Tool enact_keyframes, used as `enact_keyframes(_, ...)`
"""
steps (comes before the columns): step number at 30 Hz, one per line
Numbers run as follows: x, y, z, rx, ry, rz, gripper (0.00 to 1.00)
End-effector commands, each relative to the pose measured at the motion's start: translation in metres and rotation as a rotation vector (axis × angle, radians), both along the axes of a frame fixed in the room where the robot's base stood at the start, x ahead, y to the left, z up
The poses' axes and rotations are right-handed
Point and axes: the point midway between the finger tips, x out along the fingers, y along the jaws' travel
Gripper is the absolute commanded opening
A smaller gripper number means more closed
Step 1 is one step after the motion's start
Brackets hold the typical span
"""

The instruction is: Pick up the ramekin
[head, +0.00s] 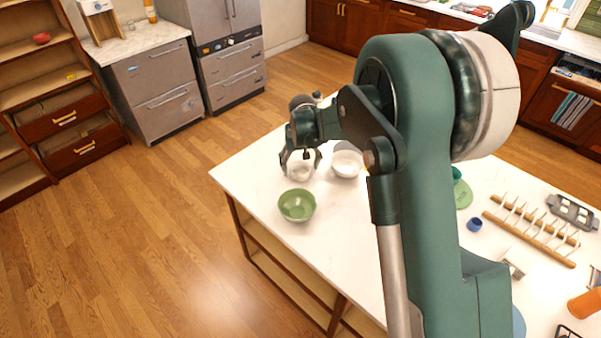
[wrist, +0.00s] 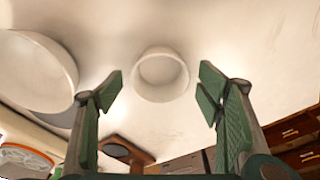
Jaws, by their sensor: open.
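The ramekin is a small white round dish (wrist: 160,76) on the white countertop, seen in the wrist view between and beyond my fingertips. My gripper (wrist: 159,92) is open, with one green-padded finger to each side of the ramekin; I see no contact. In the head view my gripper (head: 300,161) hangs over the counter's far left part. The ramekin (head: 299,172) shows white below it, partly hidden by the fingers.
A larger white bowl (head: 346,164) stands close beside the ramekin; it also shows in the wrist view (wrist: 38,72). A green bowl (head: 297,205) stands nearer the counter's left edge. A wooden peg rack (head: 530,238) and a blue cup (head: 474,224) are at right.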

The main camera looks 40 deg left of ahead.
Motion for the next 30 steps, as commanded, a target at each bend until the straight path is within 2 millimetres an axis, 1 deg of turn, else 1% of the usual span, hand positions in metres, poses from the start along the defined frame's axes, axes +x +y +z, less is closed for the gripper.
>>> enact_keyframes(3, 0.001, 0.001, -0.011, 0.0, 0.0, 0.0, 0.66)
enact_keyframes(8, 0.002, 0.002, -0.019, 0.0, 0.0, 0.0, 0.66)
enact_keyframes(25, 0.002, 0.002, -0.02, 0.0, 0.0, 0.0, 0.66)
enact_keyframes(26, 0.002, 0.002, -0.02, 0.0, 0.0, 0.0, 0.63)
enact_keyframes(30, 0.002, 0.002, -0.02, 0.0, 0.0, 0.0, 0.45)
